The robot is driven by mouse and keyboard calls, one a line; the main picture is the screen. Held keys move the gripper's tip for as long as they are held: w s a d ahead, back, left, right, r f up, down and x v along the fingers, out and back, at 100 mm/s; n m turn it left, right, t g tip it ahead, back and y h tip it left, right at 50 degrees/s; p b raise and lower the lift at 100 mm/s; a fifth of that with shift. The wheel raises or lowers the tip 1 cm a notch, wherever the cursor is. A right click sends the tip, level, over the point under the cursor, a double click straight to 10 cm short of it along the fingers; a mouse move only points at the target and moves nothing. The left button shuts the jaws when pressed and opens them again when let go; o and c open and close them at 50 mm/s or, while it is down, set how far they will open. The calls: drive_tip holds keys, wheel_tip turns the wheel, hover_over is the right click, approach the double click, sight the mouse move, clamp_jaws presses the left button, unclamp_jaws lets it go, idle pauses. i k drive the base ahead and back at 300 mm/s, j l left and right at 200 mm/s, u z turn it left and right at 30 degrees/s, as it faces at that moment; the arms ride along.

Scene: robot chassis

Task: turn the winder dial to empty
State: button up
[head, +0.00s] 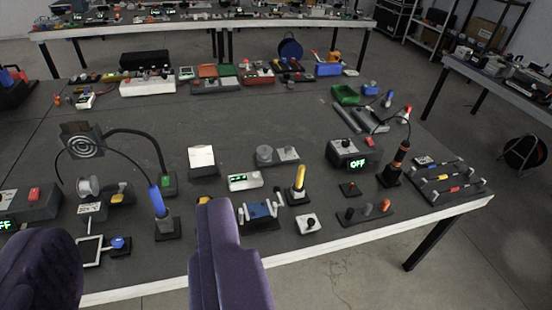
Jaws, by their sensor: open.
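My gripper (135,232) is open and empty, with two purple fingers low in the picture, wide apart over the front of the dark bench. No dial can be read as marked "empty" at this size, so I cannot tell for sure which is the winder. A grey unit with a round drum (265,154) and a small knob stands mid-bench, ahead and right of my gripper. A small white plate with a black knob (308,224) lies near the front edge, right of my right finger. A spool on a stand (88,187) is at the left.
A blue-handled iron (158,201) stands upright between my fingers. A yellow-handled tool (299,182), a box with a green OFF display (348,154) and an orange-and-black iron (397,162) stand to the right. A magnifier arm (82,142) arches at left. Bare bench lies mid-back.

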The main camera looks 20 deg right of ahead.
sight(288, 150)
drive_tip(key=i+l, duration=1.25)
drive_tip(key=l, duration=0.2)
drive_tip(key=i+l, duration=0.15)
drive_tip(key=i, duration=0.25)
drive_tip(key=i+l, duration=0.2)
drive_tip(key=i, duration=0.2)
